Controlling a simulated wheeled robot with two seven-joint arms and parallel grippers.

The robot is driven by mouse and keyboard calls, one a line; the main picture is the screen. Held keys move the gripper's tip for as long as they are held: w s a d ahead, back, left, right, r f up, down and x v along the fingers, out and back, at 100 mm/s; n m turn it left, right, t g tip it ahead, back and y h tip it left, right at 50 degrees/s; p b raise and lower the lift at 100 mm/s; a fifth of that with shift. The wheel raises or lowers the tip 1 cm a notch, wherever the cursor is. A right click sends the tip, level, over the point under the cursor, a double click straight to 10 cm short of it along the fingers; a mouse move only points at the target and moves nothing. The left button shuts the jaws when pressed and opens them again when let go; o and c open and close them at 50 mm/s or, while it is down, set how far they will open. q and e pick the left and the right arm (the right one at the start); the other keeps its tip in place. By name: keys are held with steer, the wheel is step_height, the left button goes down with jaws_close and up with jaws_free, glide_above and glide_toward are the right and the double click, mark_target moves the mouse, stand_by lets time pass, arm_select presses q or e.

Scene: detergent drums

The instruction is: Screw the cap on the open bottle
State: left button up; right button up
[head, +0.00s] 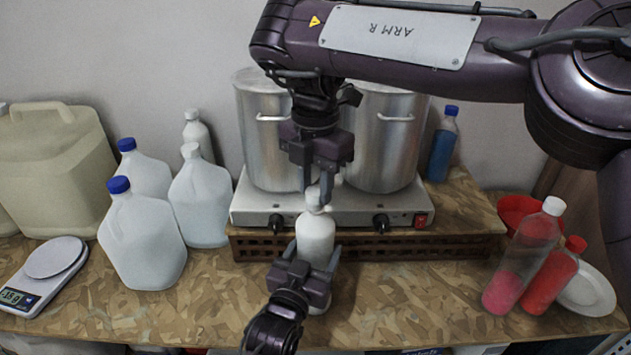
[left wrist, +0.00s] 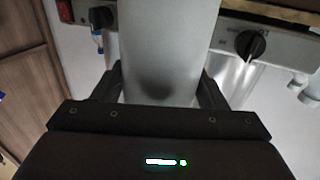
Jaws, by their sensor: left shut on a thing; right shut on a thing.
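A white bottle (head: 315,238) stands upright on the wooden worktop in front of the hot plate. My left gripper (head: 307,268) is shut around its body from the front. The bottle body also fills the middle of the left wrist view (left wrist: 168,50), between the two fingers of the left gripper (left wrist: 163,85). A white cap (head: 313,195) is at the top of the bottle. My right gripper (head: 318,190) points down from above and is shut on the cap. The fingers partly hide the cap, so I cannot tell how far it sits on the neck.
A hot plate (head: 262,205) with two metal pots (head: 262,140) stands right behind the bottle. White jugs (head: 145,240) and a scale (head: 45,275) are on the left. Red bottles (head: 530,250) and a white plate (head: 590,292) are on the right. The worktop is clear between these groups.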

steer(key=shift+f, duration=0.45)
arm_select(q)
steer(key=c, duration=0.5)
arm_select(e)
steer(key=m, duration=1.6)
steer(key=shift+f, duration=0.1)
steer(key=m, duration=1.6)
steer(key=shift+m, duration=0.3)
